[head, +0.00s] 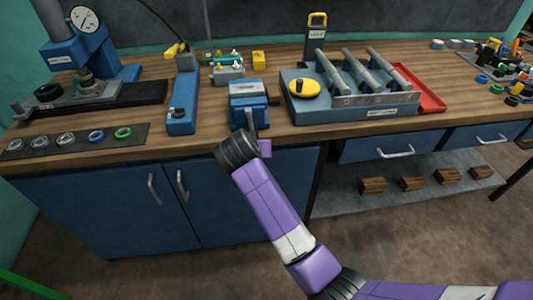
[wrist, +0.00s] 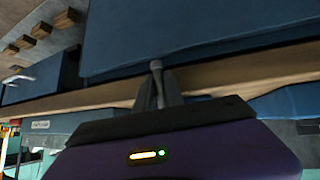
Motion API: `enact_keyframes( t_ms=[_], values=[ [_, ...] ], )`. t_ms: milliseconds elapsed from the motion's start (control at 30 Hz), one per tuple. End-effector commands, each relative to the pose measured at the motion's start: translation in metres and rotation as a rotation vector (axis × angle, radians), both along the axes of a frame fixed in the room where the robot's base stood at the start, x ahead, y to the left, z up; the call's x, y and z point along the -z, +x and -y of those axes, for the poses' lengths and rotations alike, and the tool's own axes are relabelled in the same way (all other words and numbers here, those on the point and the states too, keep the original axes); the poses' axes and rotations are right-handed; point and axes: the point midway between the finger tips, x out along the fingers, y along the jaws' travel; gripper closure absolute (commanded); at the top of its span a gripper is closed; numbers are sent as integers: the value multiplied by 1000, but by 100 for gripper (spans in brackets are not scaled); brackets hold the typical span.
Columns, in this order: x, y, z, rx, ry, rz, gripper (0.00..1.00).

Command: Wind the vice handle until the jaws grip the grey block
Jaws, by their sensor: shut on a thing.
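The small blue vice (head: 247,90) stands at the bench's front edge in the head view, just above my arm's end. My gripper (wrist: 158,92) is shut on the vice handle (wrist: 156,66), a thin grey bar with a rounded end, in the wrist view. In the head view my dark wrist is in front of the bench edge, below the vice, and hides most of the fingers and handle. I cannot make out the grey block or the gap between the jaws in either view.
A blue tray fixture with grey bars (head: 345,108) and a yellow disc (head: 303,88) stands right of the vice. A tall blue unit (head: 183,95) stands to its left. Blue cabinet doors (head: 215,195) are below the bench edge, close to my arm. Open floor lies in front.

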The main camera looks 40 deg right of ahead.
Motion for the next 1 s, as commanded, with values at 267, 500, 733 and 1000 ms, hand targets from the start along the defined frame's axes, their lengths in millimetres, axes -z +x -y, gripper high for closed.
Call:
enact_keyframes(
  t_ms=[267,500,733,1000],
  values=[
    [3,11,-13,2,225,134,100],
    [1,17,-22,3,414,259,100],
    [-3,22,-31,4,595,380,100],
    [-10,28,-39,5,808,522,100]
  ],
)
